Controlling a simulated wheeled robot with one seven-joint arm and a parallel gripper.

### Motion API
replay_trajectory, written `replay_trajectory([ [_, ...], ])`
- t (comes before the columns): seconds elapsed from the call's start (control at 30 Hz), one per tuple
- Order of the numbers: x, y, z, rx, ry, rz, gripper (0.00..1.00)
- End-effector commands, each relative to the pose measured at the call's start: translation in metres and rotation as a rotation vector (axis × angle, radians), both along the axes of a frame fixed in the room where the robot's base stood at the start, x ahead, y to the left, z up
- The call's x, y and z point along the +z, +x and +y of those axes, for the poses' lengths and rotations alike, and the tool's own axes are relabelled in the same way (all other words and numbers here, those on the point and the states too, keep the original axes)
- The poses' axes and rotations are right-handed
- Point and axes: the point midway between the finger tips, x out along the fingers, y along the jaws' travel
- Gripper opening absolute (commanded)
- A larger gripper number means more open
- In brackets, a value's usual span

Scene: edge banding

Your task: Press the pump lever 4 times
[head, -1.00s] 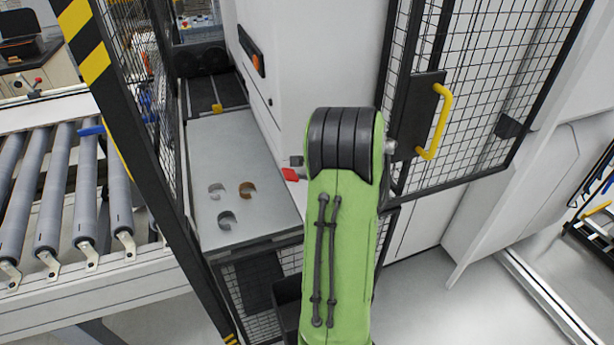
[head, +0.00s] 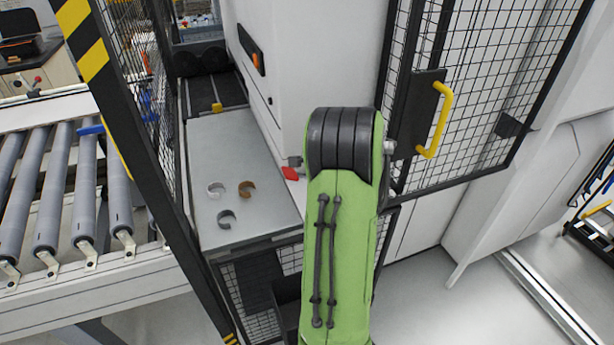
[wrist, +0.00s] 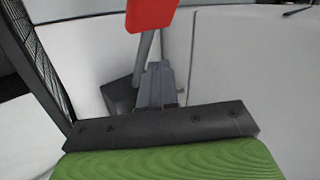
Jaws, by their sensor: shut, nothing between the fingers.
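The pump lever has a red paddle (wrist: 152,12) at the top of the wrist view, on a thin grey rod that runs down to a dark block (wrist: 122,95) on the white machine wall. In the head view the red lever end (head: 290,173) shows just left of my green arm. My gripper (wrist: 160,72) is shut and empty in the wrist view, with the paddle above its fingertips in the picture. Whether the fingers touch the rod or paddle I cannot tell. In the head view my arm hides the gripper.
A grey table (head: 245,215) with several ring-shaped pieces lies left of the lever. A mesh door with a yellow handle (head: 436,120) stands open on the right. A striped post (head: 85,45) and roller conveyor (head: 60,190) are on the left.

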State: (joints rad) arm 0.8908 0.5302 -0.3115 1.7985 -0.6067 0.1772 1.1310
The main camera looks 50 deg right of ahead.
Motion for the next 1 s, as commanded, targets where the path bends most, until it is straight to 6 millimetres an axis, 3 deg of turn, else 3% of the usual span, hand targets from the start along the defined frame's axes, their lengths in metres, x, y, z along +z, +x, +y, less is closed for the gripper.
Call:
replay_trajectory([
  [1.0, -0.0093, 0.0026, 0.0045, 0.001, 0.001, 0.0, 0.0],
])
